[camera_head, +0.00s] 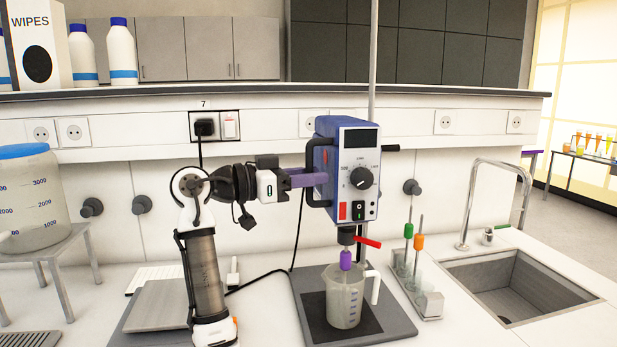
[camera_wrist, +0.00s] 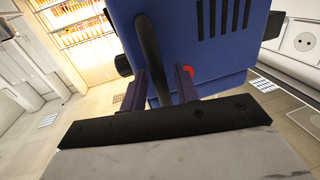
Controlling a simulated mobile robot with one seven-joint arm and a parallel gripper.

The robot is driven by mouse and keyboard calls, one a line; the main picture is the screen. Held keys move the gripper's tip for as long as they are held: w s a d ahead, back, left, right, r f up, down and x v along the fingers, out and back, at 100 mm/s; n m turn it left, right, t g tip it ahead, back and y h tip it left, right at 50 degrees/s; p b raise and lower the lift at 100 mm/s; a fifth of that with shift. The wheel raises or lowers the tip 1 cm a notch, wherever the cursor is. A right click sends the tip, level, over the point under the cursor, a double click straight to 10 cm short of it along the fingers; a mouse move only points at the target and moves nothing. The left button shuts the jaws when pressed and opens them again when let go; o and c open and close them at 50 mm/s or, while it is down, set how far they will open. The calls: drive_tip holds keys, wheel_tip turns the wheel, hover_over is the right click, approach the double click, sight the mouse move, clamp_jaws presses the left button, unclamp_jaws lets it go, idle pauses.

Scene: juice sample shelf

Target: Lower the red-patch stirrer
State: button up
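The stirrer (camera_head: 345,180) is a blue box with a dial, a dark display and a red patch (camera_head: 341,211) low on its front. It sits on an upright metal rod (camera_head: 373,60). Below it a purple-collared shaft (camera_head: 346,260) reaches into the mouth of a clear jug (camera_head: 345,300); the shaft's lower end is unclear through the wall. My gripper (camera_head: 306,178) is at the stirrer's left side. In the wrist view, its purple fingers (camera_wrist: 160,88) stand on either side of the stirrer's black handle (camera_wrist: 150,50), which nearly fills the space between them. The fingertips are partly hidden.
The jug stands on a dark base plate (camera_head: 400,325). A red lever (camera_head: 368,242) juts out below the stirrer. A rack (camera_head: 428,303) with green and orange stirring rods stands to the right, before the sink (camera_head: 515,285). A black cable hangs behind my arm.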

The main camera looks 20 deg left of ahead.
drive_tip(key=b+v, duration=0.3)
drive_tip(key=v, duration=1)
drive_tip(key=shift+s+a, duration=0.25)
